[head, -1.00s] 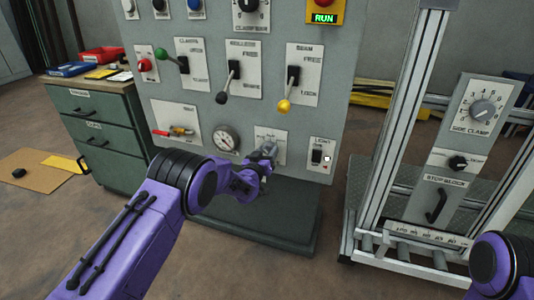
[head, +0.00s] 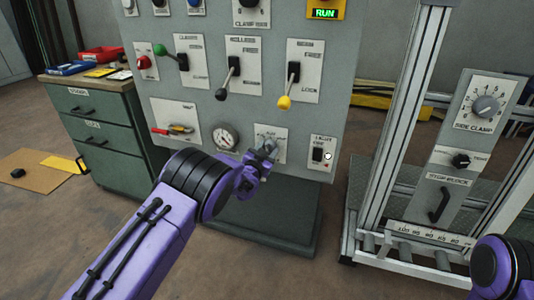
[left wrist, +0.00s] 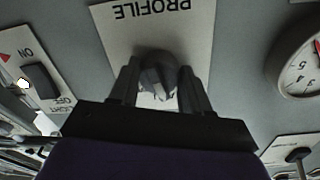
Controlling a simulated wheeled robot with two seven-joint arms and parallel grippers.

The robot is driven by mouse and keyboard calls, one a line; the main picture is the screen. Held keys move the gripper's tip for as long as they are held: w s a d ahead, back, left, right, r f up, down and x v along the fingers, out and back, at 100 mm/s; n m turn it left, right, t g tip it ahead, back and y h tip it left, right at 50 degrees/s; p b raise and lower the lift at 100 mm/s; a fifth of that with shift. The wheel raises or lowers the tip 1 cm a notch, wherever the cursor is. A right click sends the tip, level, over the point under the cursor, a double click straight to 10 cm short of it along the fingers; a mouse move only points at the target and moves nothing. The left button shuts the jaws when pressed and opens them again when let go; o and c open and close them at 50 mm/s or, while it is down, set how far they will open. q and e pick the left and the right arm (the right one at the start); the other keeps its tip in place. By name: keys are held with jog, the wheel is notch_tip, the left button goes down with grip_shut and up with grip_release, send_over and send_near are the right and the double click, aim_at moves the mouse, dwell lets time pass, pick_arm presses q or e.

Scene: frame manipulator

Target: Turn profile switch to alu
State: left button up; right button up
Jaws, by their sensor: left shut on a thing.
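The profile switch plate (head: 276,134) is on the lower part of the grey control panel, between the round gauge and the light switch. In the left wrist view the plate (left wrist: 190,40) reads PROFILE upside down, with a dark round knob (left wrist: 158,72) below the word. My left gripper (head: 266,148) reaches the plate. In the left wrist view its two fingers (left wrist: 157,88) stand on either side of the knob and are shut on it. The knob's position marks are hidden. Part of my right arm (head: 498,265) shows at the lower right; its gripper is out of view.
The gauge (head: 225,138) is left of the plate and the light switch (head: 317,154) right of it. Levers hang above, among them a yellow-tipped one (head: 285,102). A metal frame with a side clamp dial (head: 486,106) stands at the right. A green cabinet (head: 105,130) stands left.

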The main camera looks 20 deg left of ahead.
pick_arm(q)
jog(key=shift+f+m+b, duration=0.1)
jog(key=shift+m+b, duration=0.3)
jog(key=shift+m, duration=0.8)
jog(key=o, duration=1.1)
jog(key=shift+c, duration=0.2)
jog(key=shift+s, duration=0.15)
jog(key=s+p, duration=0.1)
jog(key=s, duration=0.9)
jog(key=shift+s+a+r, duration=0.15)
jog(key=shift+a+r, duration=0.1)
jog(key=shift+a, duration=0.05)
